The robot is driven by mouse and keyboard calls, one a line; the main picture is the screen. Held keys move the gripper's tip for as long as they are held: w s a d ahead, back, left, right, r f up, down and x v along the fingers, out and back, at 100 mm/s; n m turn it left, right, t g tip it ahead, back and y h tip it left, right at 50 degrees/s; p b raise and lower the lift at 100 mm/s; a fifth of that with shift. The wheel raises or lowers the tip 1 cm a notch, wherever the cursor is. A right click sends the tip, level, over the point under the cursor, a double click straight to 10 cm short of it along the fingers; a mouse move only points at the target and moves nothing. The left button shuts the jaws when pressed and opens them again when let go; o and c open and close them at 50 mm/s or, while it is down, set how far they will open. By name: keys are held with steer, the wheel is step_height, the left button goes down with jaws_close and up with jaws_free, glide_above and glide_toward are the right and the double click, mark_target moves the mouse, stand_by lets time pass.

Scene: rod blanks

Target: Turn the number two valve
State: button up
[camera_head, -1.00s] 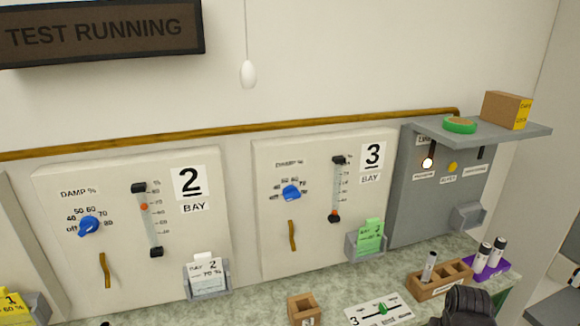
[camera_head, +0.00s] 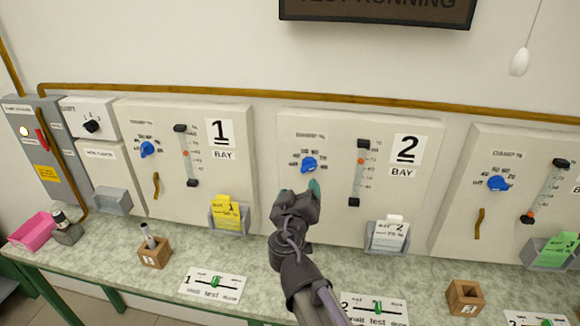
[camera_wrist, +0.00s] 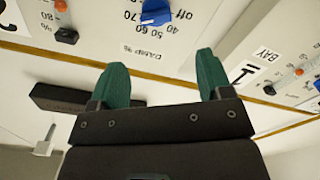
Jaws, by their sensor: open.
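The number two valve, a blue knob (camera_head: 308,163) with a "DAMP %" dial, is on the cream bay 2 panel (camera_head: 325,225). In the wrist view the blue knob (camera_wrist: 155,12) is at the top edge, upside down and partly cut off. My gripper (camera_head: 302,187) is just below the knob in the head view. In the wrist view its green fingers (camera_wrist: 160,62) are spread with nothing between them, apart from the knob.
Bay 1 (camera_head: 235,115) is to the left, bay 3's blue knob (camera_head: 498,183) to the right. A slider gauge (camera_head: 357,172) and card holder (camera_head: 388,237) are right of the valve. The counter (camera_head: 110,257) below holds wooden blocks (camera_head: 466,297) and label plates (camera_head: 372,308).

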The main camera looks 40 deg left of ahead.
mark_target(307, 169)
steer(key=x, duration=1.1)
steer(key=shift+w+d, duration=0.15)
steer(key=shift+d, duration=0.1)
steer(key=c, duration=0.9)
